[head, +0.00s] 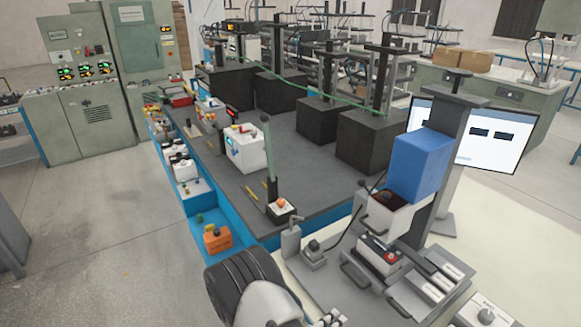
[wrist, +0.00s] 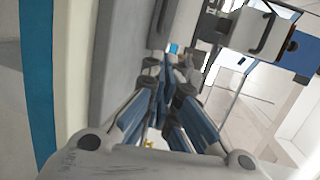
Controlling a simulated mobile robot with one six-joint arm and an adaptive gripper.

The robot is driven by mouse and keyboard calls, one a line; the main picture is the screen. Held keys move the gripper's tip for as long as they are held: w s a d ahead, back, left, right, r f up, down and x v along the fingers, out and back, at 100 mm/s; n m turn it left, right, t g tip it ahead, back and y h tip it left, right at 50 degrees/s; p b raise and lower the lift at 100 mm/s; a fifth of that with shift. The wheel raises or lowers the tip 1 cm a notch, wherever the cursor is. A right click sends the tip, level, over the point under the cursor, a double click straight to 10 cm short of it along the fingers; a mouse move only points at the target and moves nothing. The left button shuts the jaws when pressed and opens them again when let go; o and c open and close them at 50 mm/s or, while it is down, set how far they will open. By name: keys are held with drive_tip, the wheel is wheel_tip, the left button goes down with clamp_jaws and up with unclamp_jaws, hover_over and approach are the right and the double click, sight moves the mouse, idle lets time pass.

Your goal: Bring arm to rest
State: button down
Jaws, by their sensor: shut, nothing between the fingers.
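My gripper (wrist: 167,78) shows in the wrist view, its blue-padded fingers drawn together at the tips with nothing between them. Beyond the fingertips are white and grey fixture parts, with no object in the grasp. In the head view a white and black rounded part of my arm (head: 252,290) rises at the bottom centre, in front of the workbench. The fingers are not clearly seen in the head view.
A grey bench with a blue edge (head: 222,244) carries black blocks (head: 370,140) and a white box (head: 245,148). At right stand a press-like fixture with a blue block (head: 420,165) and a monitor (head: 505,135). Floor at left (head: 90,235) is clear.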

drive_tip(key=s+d+r+m+g, duration=0.3)
drive_tip(key=s+r+m+g, duration=0.1)
drive_tip(key=r+m, duration=0.4)
drive_tip(key=s+d+r+m+g+y, duration=0.1)
drive_tip(key=s+d+r+m+g, duration=0.2)
drive_tip(key=r+m, duration=0.45)
drive_tip(key=s+d+r+m+g, duration=0.3)
drive_tip(key=s+r+m+g, duration=0.1)
drive_tip(key=r+m, duration=0.4)
drive_tip(key=s+a+r+m+t+y, duration=0.5)
drive_tip(key=s+a+r+m+y, duration=0.4)
drive_tip(key=m, duration=1.1)
drive_tip(key=shift+s+r+y, duration=0.5)
drive_tip(key=shift+s+y, duration=0.4)
drive_tip(key=shift+s, duration=0.25)
drive_tip(key=shift+m, duration=0.35)
